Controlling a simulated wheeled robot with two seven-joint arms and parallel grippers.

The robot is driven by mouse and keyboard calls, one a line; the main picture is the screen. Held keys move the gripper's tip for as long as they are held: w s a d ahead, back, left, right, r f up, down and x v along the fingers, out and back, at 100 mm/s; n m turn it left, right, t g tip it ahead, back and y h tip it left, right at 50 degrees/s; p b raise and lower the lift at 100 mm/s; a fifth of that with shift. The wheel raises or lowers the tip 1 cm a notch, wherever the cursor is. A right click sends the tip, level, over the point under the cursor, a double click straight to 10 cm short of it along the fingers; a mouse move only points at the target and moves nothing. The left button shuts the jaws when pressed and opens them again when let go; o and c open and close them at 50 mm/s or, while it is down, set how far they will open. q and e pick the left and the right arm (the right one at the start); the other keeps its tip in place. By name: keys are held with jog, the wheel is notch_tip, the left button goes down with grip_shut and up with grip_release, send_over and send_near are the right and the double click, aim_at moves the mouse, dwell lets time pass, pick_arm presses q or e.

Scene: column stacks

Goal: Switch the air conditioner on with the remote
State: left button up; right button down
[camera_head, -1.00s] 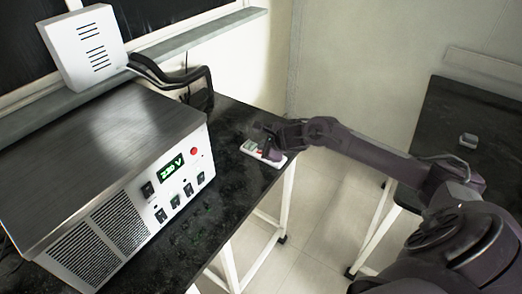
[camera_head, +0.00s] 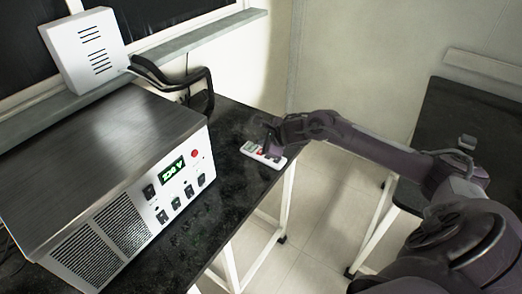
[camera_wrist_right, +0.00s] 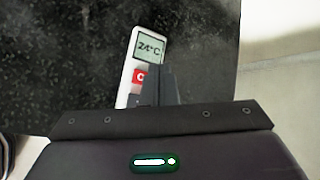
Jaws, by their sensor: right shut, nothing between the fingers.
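The white remote (camera_head: 257,150) lies on the black tabletop near its right edge. In the right wrist view the remote (camera_wrist_right: 149,46) shows a small screen reading 24°C and part of a red button (camera_wrist_right: 139,77) marked with a white letter. My right gripper (camera_head: 268,146) is over the remote with its fingers shut and empty. In the right wrist view its fingertips (camera_wrist_right: 155,70) are beside the red button and cover part of the remote; I cannot tell whether they touch it. My left gripper is out of view. No air conditioner can be clearly made out.
A large metal power unit (camera_head: 104,152) with a green display stands on the left of the black table (camera_head: 225,190). A white slotted box (camera_head: 88,50) is on the sill behind it. A second dark table (camera_head: 455,110) holds a small grey block (camera_head: 467,142).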

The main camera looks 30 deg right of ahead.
jog(key=shift+r+p, duration=0.9)
jog(key=shift+r, duration=1.1)
